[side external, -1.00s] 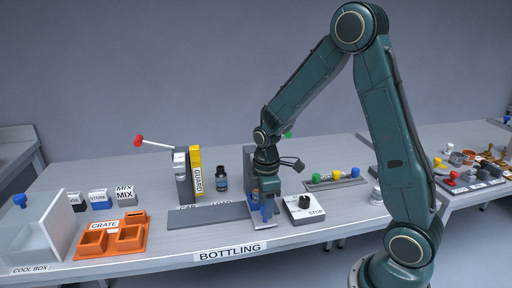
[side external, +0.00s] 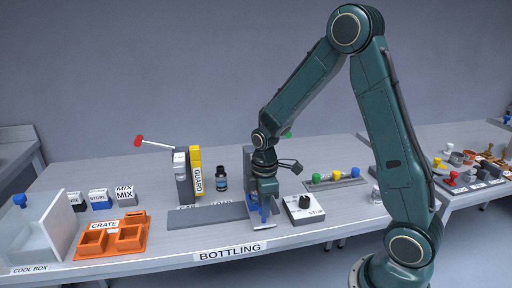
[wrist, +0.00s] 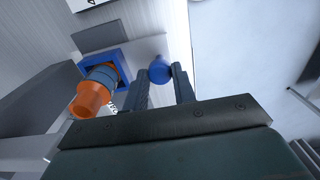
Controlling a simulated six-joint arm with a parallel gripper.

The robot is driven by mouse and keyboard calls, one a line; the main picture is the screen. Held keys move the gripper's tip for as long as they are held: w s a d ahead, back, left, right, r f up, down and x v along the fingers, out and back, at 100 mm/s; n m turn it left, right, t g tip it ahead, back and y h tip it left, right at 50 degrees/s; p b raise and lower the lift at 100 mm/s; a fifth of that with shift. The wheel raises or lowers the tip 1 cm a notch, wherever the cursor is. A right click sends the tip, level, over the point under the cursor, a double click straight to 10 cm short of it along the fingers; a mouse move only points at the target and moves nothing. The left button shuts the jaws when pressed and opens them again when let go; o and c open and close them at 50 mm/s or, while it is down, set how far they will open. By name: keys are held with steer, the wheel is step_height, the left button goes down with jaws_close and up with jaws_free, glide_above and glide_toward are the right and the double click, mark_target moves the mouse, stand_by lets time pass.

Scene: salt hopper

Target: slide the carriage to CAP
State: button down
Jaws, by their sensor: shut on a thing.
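The blue carriage (side external: 252,209) is at the right end of a grey track (side external: 208,216). In the wrist view its blue square frame (wrist: 124,60) surrounds a grey-blue and orange cylindrical piece (wrist: 92,97); I cannot tell whether that piece rests in it. My gripper (side external: 265,208) is lowered at the carriage's front right. In the wrist view my gripper (wrist: 161,72) is shut on a round blue knob (wrist: 160,69) beside the frame. The CAP label (side external: 187,207) is at the track's left end, below the grey post with the red-tipped lever (side external: 139,141).
A yellow GUARD panel (side external: 196,171) stands by the post, with a dark bottle (side external: 221,178) behind the track. A white switch box (side external: 304,209) is close right of my gripper. An orange crate (side external: 112,238) stands left. The track between carriage and CAP looks clear.

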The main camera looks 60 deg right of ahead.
steer(key=w+a, duration=1.5)
steer(key=shift+w+a, duration=0.25)
steer(key=shift+a, duration=0.15)
steer(key=c, duration=1.4)
jaws_free()
steer(key=shift+w, duration=0.1)
steer(key=shift+o, duration=1.3)
step_height(320, 180, up, 14)
steer(key=shift+f, duration=0.1)
